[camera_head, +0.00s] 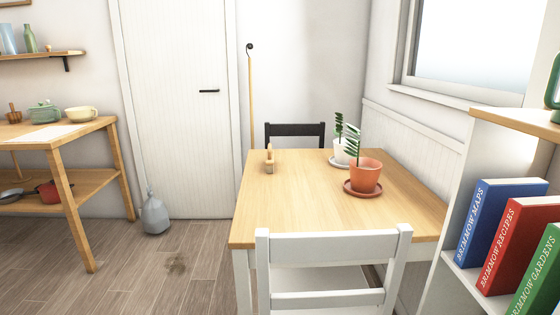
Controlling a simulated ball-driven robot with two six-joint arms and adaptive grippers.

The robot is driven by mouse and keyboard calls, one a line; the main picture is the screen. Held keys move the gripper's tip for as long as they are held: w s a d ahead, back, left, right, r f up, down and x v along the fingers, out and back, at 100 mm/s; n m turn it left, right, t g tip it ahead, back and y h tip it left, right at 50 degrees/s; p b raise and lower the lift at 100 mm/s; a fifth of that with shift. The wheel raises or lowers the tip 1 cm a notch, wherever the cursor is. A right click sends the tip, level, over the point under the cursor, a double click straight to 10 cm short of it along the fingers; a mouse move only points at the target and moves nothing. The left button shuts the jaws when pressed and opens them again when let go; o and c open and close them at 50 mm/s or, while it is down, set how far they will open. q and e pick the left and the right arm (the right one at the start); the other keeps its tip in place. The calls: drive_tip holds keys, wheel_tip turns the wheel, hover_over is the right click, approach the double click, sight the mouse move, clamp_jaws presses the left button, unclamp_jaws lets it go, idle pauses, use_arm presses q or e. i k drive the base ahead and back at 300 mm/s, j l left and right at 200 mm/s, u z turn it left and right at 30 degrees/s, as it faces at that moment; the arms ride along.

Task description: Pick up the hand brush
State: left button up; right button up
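A small wooden object that looks like the hand brush (269,160) is on the wooden dining table (300,205), near its left edge toward the back. It is light brown and seen nearly end-on, so its bristles are hard to make out. Nothing touches it. Neither of my grippers is in view.
A terracotta pot plant (366,175) and a white pot plant (344,151) stand right of it. A white chair (335,245) blocks the table's near side. A grey jug-like vessel (154,215) stands on the floor, which is open left of the table. A bookshelf (462,275) is at right.

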sight(270, 153)
drive_tip(key=i+j+z, duration=0.1)
drive_tip(key=z, duration=0.3)
drive_tip(key=j+z, duration=0.1)
drive_tip(key=z, duration=0.3)
drive_tip(key=i+j+z, duration=0.1)
drive_tip(key=z, duration=0.3)
drive_tip(key=j+z, duration=0.15)
drive_tip(key=z, duration=0.25)
drive_tip(key=j+z, duration=0.2)
drive_tip(key=j, duration=0.3)
drive_tip(key=j+z, duration=0.2)
drive_tip(key=j, duration=0.3)
drive_tip(key=j+z, duration=0.2)
drive_tip(key=j, duration=0.3)
drive_tip(key=k+j+z, duration=0.15)
drive_tip(key=j, duration=0.35)
drive_tip(key=j+z, duration=0.2)
drive_tip(key=j, duration=0.25)
drive_tip(key=k+j+z, duration=0.2)
drive_tip(key=j, duration=0.25)
